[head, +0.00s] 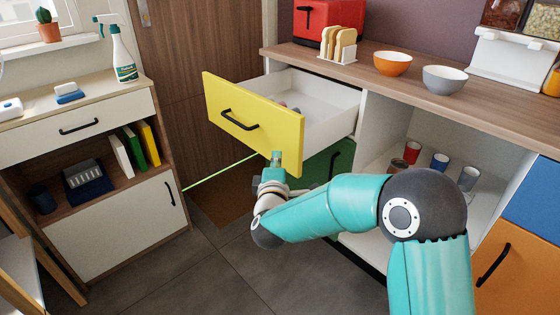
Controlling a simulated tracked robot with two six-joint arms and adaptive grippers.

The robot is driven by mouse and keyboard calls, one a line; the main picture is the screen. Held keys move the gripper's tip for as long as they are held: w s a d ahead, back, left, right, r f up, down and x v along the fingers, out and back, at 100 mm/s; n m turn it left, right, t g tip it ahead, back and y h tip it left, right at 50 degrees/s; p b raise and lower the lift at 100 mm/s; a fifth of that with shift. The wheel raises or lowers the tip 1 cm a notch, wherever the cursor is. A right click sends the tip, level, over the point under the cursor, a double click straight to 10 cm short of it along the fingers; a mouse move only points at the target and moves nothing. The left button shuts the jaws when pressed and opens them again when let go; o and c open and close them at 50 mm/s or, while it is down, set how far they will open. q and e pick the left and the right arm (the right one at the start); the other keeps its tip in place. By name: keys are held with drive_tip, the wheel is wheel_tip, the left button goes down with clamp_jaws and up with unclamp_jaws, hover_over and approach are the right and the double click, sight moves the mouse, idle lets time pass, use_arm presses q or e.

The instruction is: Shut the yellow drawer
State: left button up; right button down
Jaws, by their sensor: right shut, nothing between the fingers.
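The yellow drawer (252,116) stands well open in the wooden-topped counter, its yellow front with a black handle (238,119) facing left and its white inside showing. A few small things lie in it, partly hidden by the front. My left gripper is not in view.
A green front (325,167) lies below the drawer. An open compartment with several cups (440,161) is to the right. A white cabinet (118,222) stands at left, with grey floor (190,262) between. Bowls, a toast rack (339,45) and a red toaster (325,22) stand on the counter.

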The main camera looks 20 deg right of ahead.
drive_tip(key=shift+w+d, duration=0.2)
drive_tip(key=shift+d, duration=0.45)
drive_tip(key=shift+w+d, duration=0.2)
drive_tip(key=shift+d, duration=0.4)
